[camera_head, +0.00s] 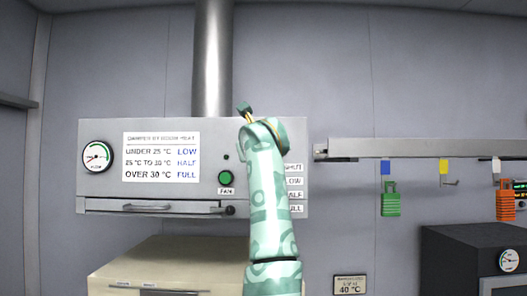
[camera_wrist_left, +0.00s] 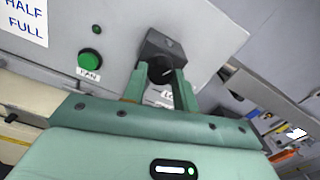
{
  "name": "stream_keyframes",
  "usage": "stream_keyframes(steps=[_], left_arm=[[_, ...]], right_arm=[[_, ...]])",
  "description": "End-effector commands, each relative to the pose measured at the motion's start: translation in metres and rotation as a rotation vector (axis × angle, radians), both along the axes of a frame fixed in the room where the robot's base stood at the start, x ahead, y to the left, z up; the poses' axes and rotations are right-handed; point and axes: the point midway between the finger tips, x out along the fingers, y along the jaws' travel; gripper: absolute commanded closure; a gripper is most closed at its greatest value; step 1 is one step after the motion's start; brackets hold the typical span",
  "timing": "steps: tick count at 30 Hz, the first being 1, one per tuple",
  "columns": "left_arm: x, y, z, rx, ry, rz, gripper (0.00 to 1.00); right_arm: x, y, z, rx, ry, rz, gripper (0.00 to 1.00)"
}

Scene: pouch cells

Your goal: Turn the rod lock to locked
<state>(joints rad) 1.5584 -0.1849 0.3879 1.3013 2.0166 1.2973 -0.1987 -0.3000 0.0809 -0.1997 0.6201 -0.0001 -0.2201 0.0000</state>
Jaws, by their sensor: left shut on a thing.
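The damper panel (camera_head: 120,190) is a grey box below a vertical metal duct, with a sign, a dial and the labels LOW, HALF and FULL at its right side. My left arm stands in front of its right part and hides much of it in the head view. In the left wrist view, my left gripper (camera_wrist_left: 161,82) is shut on a dark round knob (camera_wrist_left: 160,68), with a dark grey block (camera_wrist_left: 175,46) just behind it. A partly hidden label shows below the knob. The knob's lock marking cannot be read. My right gripper is not in view.
A green FAN button (camera_head: 225,177) sits left of my arm, also in the left wrist view (camera_wrist_left: 90,58). A beige cabinet (camera_head: 160,262) stands below the panel.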

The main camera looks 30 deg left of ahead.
Motion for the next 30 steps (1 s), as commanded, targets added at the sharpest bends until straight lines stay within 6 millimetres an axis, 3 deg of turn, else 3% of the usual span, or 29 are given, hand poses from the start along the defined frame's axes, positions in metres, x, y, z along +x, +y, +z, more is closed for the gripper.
stream_keyframes(steps=[15, 30], left_arm=[[0.0000, -0.0008, 0.0009, -0.347, -0.215, 0.000, 0.94], [0.0002, -0.0006, 0.0008, -0.461, -0.283, 0.001, 0.94]], right_arm=[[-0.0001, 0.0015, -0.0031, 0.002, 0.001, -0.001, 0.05], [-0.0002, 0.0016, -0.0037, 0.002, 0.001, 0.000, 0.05]])
